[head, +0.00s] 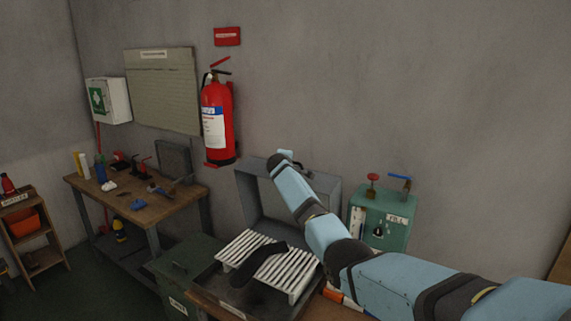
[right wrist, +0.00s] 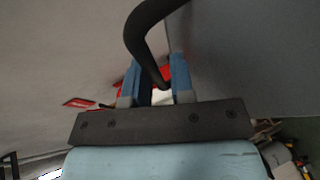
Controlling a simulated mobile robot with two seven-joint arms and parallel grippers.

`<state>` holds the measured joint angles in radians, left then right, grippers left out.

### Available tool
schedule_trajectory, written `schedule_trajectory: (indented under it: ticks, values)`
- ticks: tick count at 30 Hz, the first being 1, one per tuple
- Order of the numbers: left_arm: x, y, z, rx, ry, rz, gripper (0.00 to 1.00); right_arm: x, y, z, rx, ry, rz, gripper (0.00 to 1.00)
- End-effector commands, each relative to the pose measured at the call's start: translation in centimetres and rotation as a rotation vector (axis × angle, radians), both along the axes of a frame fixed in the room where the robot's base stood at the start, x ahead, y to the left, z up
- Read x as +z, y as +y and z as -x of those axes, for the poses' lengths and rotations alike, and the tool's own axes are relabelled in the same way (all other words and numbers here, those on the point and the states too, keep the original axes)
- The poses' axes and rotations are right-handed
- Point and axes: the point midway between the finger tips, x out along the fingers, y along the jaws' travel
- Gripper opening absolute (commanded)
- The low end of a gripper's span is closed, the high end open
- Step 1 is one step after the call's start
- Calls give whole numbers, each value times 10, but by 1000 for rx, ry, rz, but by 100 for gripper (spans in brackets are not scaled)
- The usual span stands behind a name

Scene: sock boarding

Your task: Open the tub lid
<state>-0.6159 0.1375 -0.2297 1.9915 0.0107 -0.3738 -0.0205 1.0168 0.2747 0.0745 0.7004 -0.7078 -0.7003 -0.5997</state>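The tub is a dark grey box under a rack of white slats, and its lid (head: 244,203) stands raised behind it, near upright. A dark curved handle (right wrist: 137,38) on the lid fills the top of the right wrist view, with the grey lid panel (right wrist: 245,55) to its right. My right gripper (right wrist: 160,80) has its blue fingers on both sides of the handle and looks shut on it; the exact contact is hard to see. In the head view my right arm reaches over to the lid's top edge. My left gripper is not in view.
A black sock (head: 246,270) lies on the white slatted rack (head: 295,264) at the tub. A green fill box (head: 397,213) with valves stands right of the lid. A dark green bin (head: 180,268) and a cluttered workbench (head: 150,205) are left. A red extinguisher (head: 222,145) hangs behind.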

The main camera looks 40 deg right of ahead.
Motion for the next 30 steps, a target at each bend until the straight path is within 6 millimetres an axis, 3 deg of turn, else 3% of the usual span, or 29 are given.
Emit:
schedule_trajectory:
  ticks: [10,24,30]
  values:
    - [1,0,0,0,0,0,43,6,13,12,0,-2,1,22]
    - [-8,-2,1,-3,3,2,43,33,70,73,1,-3,0,22]
    - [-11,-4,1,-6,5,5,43,42,86,90,1,-1,1,22]
